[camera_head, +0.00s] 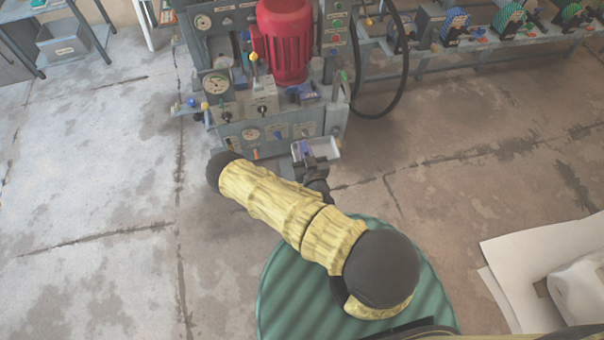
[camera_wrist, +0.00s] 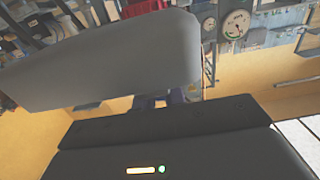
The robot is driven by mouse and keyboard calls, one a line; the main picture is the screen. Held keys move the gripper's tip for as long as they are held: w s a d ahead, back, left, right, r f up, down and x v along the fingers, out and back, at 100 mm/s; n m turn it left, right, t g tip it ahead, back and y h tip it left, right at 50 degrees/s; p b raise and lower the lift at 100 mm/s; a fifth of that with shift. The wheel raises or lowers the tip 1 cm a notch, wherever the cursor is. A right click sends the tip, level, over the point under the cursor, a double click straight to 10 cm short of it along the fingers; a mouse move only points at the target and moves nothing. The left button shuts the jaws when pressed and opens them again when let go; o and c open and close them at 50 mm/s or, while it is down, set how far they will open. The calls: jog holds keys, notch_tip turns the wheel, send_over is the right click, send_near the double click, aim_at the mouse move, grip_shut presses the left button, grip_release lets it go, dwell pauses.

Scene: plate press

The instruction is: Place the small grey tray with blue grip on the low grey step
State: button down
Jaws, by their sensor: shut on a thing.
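The small grey tray (camera_head: 325,148) is held out in front of the machine in the head view, with its open top showing. A bluish part, its grip (camera_head: 305,149), is at its left side. My gripper (camera_head: 309,160) is shut on the tray at this grip. In the wrist view, the grey tray (camera_wrist: 105,62) fills much of the upper left, seen from beneath or from its side. My gripper's fingers (camera_wrist: 172,98) are mostly hidden behind the dark wrist housing. I cannot pick out the low grey step with certainty in either view.
The grey press (camera_head: 270,130) with a red motor (camera_head: 285,40), gauges and levers stands just beyond the tray. A black hose (camera_head: 405,75) loops at its right. A bench (camera_head: 480,50) with several machines stands at the back right. The concrete floor at the left is clear.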

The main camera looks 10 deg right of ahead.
jog(key=w+f+b, duration=0.2)
jog(key=f+b, duration=1.6)
jog(key=f, duration=0.3)
jog(key=w+f+b, duration=0.3)
jog(key=f+b, duration=1.5)
jog(key=f, duration=0.4)
jog(key=shift+w+f, duration=0.2)
jog(key=shift+d, duration=0.1)
